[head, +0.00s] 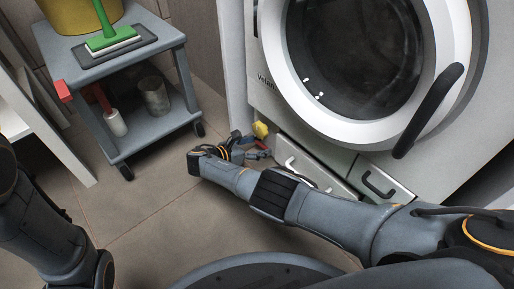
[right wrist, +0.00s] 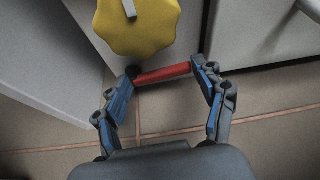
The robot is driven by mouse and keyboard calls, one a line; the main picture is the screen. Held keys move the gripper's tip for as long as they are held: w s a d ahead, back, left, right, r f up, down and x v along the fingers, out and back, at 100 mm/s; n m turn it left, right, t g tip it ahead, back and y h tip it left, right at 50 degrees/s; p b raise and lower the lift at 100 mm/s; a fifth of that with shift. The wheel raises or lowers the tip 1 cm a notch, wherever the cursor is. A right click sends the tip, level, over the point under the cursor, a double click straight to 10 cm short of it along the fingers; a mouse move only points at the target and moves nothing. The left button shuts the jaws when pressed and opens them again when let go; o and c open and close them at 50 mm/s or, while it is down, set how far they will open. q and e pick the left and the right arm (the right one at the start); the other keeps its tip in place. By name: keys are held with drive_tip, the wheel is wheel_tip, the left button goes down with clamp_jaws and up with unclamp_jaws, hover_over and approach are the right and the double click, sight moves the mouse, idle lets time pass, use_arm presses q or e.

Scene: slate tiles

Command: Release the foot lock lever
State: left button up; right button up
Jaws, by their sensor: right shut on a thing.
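The lever is a short red bar (right wrist: 163,74) low at the front left corner of the washing machine, just below a yellow scalloped knob (right wrist: 137,22). In the head view a bit of the red lever (head: 263,146) shows beside my right gripper (head: 243,148), under the yellow knob (head: 260,130). In the right wrist view my right gripper (right wrist: 168,75) is shut on the red lever, with one blue finger at each end of it. The lever lies nearly level there, its right end slightly higher. My left gripper is out of the head view; only its arm shows.
The white washing machine (head: 462,130) with a round door stands right, with drawers (head: 310,165) below. Tiled floor (head: 160,195) between is clear.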

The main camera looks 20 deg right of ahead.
drive_tip(key=shift+d, duration=0.2)
drive_tip(key=o, duration=1.7)
drive_tip(key=shift+w+d+f, duration=0.1)
drive_tip(key=shift+v, duration=3.85)
